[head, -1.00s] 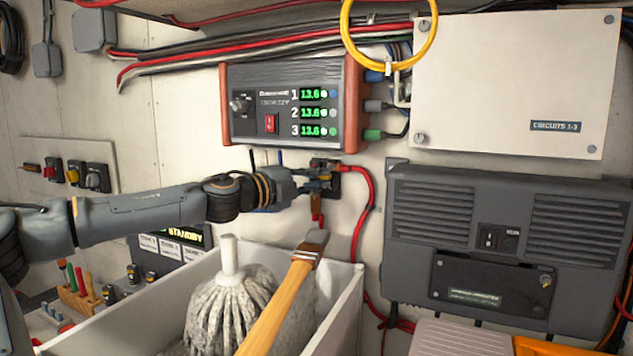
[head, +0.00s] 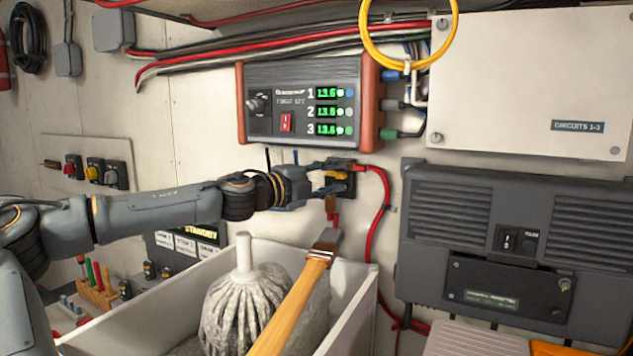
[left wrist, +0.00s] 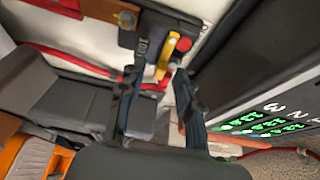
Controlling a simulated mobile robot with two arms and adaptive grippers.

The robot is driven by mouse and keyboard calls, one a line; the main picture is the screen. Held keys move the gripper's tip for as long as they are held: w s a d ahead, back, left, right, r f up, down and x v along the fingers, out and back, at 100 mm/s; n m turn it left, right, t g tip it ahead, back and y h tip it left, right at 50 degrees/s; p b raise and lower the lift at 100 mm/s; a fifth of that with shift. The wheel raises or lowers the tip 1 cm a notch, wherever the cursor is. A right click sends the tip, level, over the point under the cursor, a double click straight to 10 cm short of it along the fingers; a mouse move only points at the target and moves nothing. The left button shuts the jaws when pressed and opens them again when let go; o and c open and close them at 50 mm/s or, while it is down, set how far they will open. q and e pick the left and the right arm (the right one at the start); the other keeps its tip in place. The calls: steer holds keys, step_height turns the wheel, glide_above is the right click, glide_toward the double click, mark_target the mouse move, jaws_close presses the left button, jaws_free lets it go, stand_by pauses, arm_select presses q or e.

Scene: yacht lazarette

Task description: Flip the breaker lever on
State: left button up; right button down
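The breaker is a small dark block (head: 350,184) on the wall below the metered charger box, with a yellow lever (head: 338,176). In the left wrist view the yellow lever (left wrist: 166,55) stands out from the dark block, with a red round part (left wrist: 184,44) beside it. My left gripper (head: 326,183) is at the breaker from the left. In the left wrist view its two fingers (left wrist: 160,92) are apart, with the lever's end seen between or just beyond their tips. Whether they touch it I cannot tell. My right gripper is not in view.
The charger box (head: 308,102) hangs just above the gripper. A red cable (head: 381,210) loops right of the breaker. Below stands a white bin (head: 352,303) with a mop (head: 243,305) and a wooden-handled brush (head: 292,300). A grey vented unit (head: 440,230) is at right.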

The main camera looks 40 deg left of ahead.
arm_select(q)
steer(key=s+a, duration=0.1)
steer(key=s, duration=1)
steer(key=shift+s, duration=0.4)
steer(key=shift+f, duration=0.1)
stand_by(0.3)
